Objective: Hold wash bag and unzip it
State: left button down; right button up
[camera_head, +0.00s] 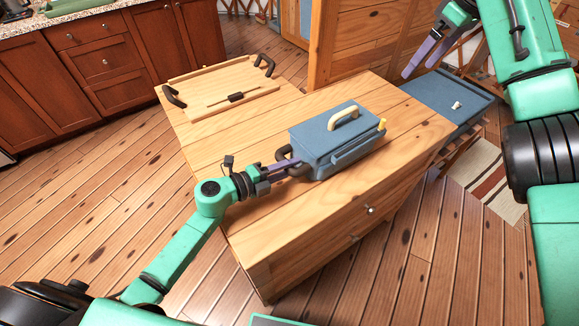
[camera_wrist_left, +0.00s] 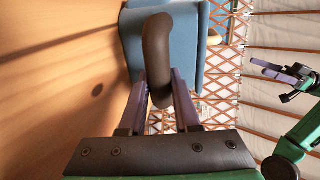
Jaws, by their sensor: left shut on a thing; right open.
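The blue wash bag (camera_head: 325,143) sits upright on the wooden cabinet top, with a cream handle (camera_head: 343,118) on its lid and a yellow tab (camera_head: 382,124), perhaps the zip pull, at its right end. A dark loop (camera_head: 283,153) is at its left end. My left gripper (camera_head: 291,168) is shut on this loop; the left wrist view shows the loop (camera_wrist_left: 157,50) between the purple fingers. The bag looks closed. My right gripper (camera_head: 416,62) is open and empty, raised beyond the bag to the upper right; it also shows in the left wrist view (camera_wrist_left: 272,68).
A wooden tray (camera_head: 205,76) with dark handles lies at the far left of the cabinet top (camera_head: 240,195). A blue chest (camera_head: 435,98) stands just beyond the cabinet on the right. Red-brown kitchen cabinets (camera_head: 100,60) are at the back left. The near cabinet top is bare.

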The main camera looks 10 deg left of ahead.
pick_arm(q)
jog(key=shift+f, duration=0.15)
jog(key=c, duration=0.7)
grip_release()
jog(key=shift+o, duration=0.8)
jog(key=v, duration=1.1)
jog(key=shift+s+a, duration=0.25)
jog(key=shift+a, duration=0.1)
jog(key=shift+s+r, duration=0.1)
jog(key=shift+r, duration=0.1)
